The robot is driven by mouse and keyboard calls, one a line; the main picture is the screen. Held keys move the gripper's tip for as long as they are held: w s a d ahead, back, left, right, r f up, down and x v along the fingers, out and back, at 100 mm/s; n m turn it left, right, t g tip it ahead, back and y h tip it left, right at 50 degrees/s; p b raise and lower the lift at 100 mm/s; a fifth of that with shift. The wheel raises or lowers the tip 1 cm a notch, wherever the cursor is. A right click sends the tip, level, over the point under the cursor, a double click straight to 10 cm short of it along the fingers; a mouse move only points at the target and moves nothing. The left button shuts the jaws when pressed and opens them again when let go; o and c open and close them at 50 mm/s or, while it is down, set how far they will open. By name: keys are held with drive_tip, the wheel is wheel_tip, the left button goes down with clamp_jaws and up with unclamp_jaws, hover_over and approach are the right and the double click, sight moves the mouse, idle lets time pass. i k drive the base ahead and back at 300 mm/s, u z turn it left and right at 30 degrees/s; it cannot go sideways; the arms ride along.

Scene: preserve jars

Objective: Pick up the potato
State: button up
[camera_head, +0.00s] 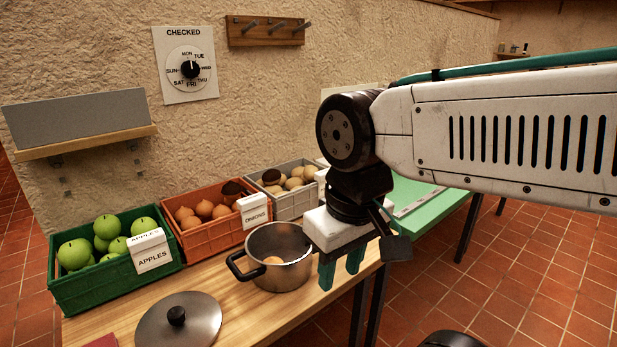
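Several pale tan potatoes (293,184) lie in a grey crate (297,206) at the back of the table, with a dark brown round item (271,177) among them. The crate's right side and its label are partly hidden by my arm. My gripper (341,272) points down in front of and to the right of this crate, just right of the steel pot. Its two green fingers are apart with nothing visible between them.
A steel pot (262,241) holds one orange-brown round item. Its lid (180,322) lies in front. An orange onion crate (207,239) and a green apple crate (97,289) stand left. A green board (424,192) lies behind my arm.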

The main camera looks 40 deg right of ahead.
sight(308, 172)
drive_tip(key=k, duration=1.2)
drive_tip(key=z, duration=0.55)
drive_tip(key=i, duration=0.4)
drive_tip(key=z, duration=1.1)
drive_tip(key=i, duration=1.4)
drive_tip(key=u, duration=1)
drive_tip(key=i, duration=0.7)
drive_tip(key=u, duration=0.75)
